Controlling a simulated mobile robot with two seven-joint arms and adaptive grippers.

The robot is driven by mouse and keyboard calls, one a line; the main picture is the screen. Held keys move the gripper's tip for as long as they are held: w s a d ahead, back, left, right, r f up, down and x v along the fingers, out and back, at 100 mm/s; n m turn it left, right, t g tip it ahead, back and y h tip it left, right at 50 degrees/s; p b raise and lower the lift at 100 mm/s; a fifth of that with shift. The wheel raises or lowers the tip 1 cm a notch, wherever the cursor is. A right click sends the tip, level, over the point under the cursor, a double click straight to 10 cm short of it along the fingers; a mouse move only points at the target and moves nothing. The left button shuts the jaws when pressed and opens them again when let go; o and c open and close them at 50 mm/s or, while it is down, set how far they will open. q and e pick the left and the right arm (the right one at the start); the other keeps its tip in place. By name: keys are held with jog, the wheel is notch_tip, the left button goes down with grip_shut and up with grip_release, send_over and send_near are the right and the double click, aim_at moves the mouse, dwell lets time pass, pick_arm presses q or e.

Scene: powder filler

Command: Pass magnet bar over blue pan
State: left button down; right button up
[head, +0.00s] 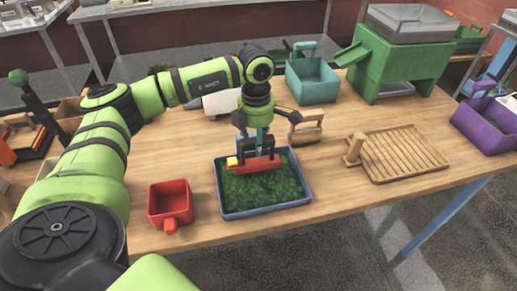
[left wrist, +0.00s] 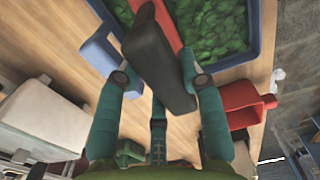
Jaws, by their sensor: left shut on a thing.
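My left gripper (head: 257,147) is shut on the black handle of the magnet bar (head: 260,166), a red bar with a yellow end. The bar is over the back part of the blue pan (head: 266,211), roughly level. The pan holds green clumpy material. I cannot tell whether the bar touches the material. In the left wrist view, the teal fingers (left wrist: 160,84) are on either side of the black handle (left wrist: 153,62), and the pan's rim (left wrist: 267,32) shows at top right. My right gripper is not in view.
A red box (head: 171,203) stands left of the pan. A wooden slatted tray (head: 410,155) lies right, and a wooden-handled brush-like item (head: 305,130) behind. A teal bin (head: 312,82), green machine (head: 400,60) and purple bin (head: 490,125) stand farther off.

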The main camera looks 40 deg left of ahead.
pick_arm(q)
jog(key=shift+s+d, duration=2.45)
jog(key=shift+d, duration=0.4)
notch_tip(320, 180, up, 6)
jog(key=p, duration=0.3)
jog(key=shift+w, duration=0.1)
